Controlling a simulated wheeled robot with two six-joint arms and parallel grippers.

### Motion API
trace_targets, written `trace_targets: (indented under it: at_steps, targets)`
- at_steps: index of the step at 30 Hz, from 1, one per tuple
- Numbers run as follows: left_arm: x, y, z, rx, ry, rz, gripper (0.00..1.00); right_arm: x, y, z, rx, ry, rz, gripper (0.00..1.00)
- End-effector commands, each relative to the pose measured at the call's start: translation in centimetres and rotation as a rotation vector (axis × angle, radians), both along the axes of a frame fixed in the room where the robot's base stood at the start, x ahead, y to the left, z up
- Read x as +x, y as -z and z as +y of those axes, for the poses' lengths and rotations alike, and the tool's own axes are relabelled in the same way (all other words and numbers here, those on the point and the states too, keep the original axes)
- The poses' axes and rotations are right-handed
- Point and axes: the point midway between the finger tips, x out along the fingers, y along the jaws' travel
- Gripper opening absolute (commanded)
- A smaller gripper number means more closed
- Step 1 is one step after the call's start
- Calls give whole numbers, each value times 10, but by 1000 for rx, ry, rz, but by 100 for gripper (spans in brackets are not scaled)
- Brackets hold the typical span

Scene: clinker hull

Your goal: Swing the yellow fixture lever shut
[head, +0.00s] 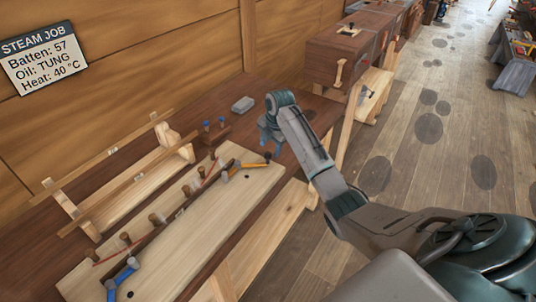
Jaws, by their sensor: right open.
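The yellow fixture lever (252,165) lies at the far right end of the pale fixture board (190,242). It runs from a grey pivot to a dark tip that points right, past the row of pegs. My right gripper (271,146) is open, pointing down just above and behind the lever's dark tip. I cannot tell whether it touches the lever. No object shows between its fingers. A blue lever (121,276) sits at the near left end of the same board. My left gripper is not in view.
Several wooden pegs hold a thin dark strip along the board. A wooden rack (130,184) stands behind it on the dark bench (232,130). A wooden cabinet (340,58) stands beyond; open floor lies right.

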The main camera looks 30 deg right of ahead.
Motion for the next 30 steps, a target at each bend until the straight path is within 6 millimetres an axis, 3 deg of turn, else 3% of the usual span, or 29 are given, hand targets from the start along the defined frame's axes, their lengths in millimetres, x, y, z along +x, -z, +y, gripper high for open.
trace_targets:
  at_steps: [9, 22, 30]
  targets:
    - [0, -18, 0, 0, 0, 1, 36, 9, 49, 2, 0, 2, 1, 50]
    - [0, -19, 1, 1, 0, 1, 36, 11, 61, 2, -2, 1, -1, 50]
    - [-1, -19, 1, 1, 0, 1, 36, 11, 61, 2, -2, 1, -1, 0]
